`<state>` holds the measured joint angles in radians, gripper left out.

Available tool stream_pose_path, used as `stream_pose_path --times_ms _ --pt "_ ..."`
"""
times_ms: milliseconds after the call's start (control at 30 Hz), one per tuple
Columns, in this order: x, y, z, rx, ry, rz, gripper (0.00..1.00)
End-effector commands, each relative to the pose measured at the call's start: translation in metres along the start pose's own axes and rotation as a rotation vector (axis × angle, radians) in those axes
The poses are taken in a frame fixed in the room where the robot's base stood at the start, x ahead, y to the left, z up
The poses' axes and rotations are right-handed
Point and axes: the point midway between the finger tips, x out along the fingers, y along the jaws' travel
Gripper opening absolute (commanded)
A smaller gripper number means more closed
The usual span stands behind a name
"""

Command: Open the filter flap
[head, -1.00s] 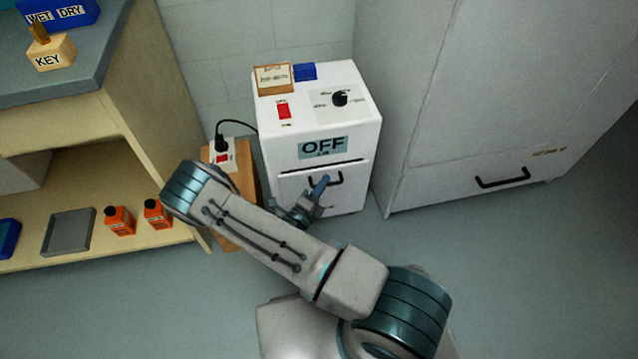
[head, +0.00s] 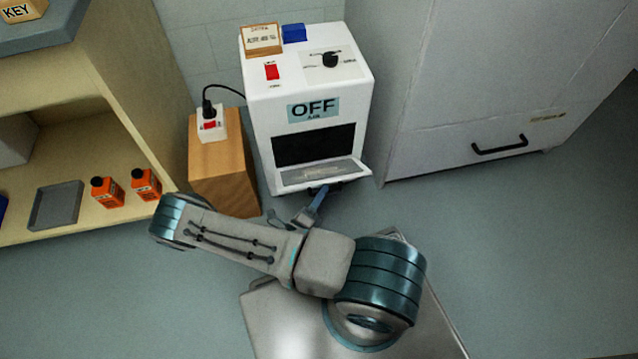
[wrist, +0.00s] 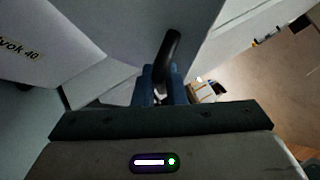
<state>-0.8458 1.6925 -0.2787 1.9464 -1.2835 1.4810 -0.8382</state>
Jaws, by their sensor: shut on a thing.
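The filter flap (head: 324,171) is on the front of the white air unit (head: 262,133). It is tipped down and outward, and the dark opening (head: 314,145) above it shows. My gripper (head: 318,195) is at the flap's outer lower edge. In the wrist view, the blue fingers of my gripper (wrist: 160,88) are shut on the black flap handle (wrist: 172,48). In the head view the handle is mostly hidden under the flap. The unit's front label reads OFF.
A wooden block (head: 222,165) with a plugged socket (head: 211,124) stands left of the unit. A white cabinet (head: 440,90) stands close on the right. The shelf (head: 95,225) at the left holds orange bottles (head: 107,191) and a grey tray (head: 56,206). The floor in front is clear.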

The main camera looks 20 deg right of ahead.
Motion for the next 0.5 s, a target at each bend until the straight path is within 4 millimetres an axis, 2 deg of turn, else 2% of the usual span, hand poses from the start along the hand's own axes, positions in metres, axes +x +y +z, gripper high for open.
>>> stream_pose_path --times_ms 33,200,500 --pt "-0.005 0.011 -0.005 -0.003 -0.001 0.002 0.00" --pt "-0.017 0.030 -0.012 0.000 -0.008 0.005 0.00" --pt "-0.030 0.059 -0.021 0.173 -0.014 -0.163 0.00"
